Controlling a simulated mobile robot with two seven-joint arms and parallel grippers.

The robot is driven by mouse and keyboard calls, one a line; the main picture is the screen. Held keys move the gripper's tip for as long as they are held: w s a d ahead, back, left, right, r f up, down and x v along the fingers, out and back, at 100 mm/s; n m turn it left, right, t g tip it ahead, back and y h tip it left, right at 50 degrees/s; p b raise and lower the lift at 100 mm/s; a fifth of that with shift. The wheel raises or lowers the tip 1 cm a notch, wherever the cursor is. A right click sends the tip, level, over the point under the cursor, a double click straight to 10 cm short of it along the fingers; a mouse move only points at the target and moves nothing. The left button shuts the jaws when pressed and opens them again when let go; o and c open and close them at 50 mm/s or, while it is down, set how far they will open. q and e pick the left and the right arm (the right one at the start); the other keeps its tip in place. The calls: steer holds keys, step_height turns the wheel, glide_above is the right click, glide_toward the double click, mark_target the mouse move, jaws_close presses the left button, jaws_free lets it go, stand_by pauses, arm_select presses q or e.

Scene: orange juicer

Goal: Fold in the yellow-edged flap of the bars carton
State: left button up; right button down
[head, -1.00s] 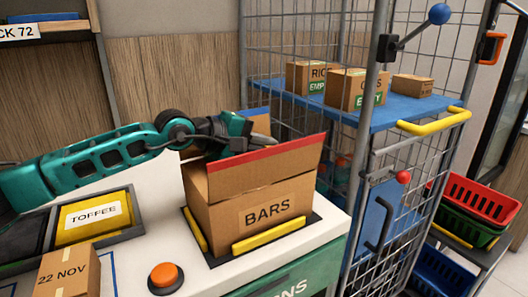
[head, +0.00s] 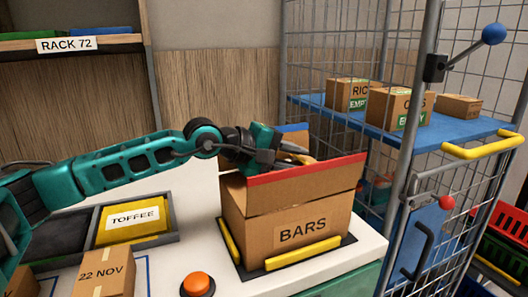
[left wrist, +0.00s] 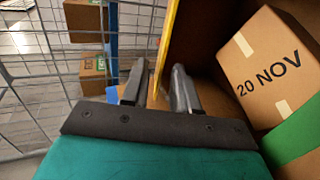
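The bars carton (head: 285,222) stands on the white worktop, its red-edged flap (head: 305,172) upright at the front and a blue-edged flap (head: 292,132) at the back. My left gripper (head: 296,154) is at the carton's top, behind the red-edged flap. In the left wrist view its fingers (left wrist: 158,82) are apart, with the yellow-edged flap (left wrist: 168,40) seen edge-on between them, still upright. Whether a finger touches the flap I cannot tell. In the head view the yellow edge is hidden. My right gripper is not in view.
A box marked 20 NOV (left wrist: 272,68) and a green strip (left wrist: 296,143) show right of the flap. Yellow rails (head: 303,254) flank the carton. An orange button (head: 197,283), toffee tray (head: 135,221) and 22 NOV box (head: 101,272) are left; a wire cage (head: 340,55) stands behind.

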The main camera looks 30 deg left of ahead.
arm_select(q)
steer(key=b+v, duration=0.1)
steer(key=v, duration=0.9)
steer(key=shift+f, duration=0.15)
steer(key=shift+s+a, duration=0.1)
steer(key=shift+s, duration=0.05)
steer(key=shift+c, duration=0.3)
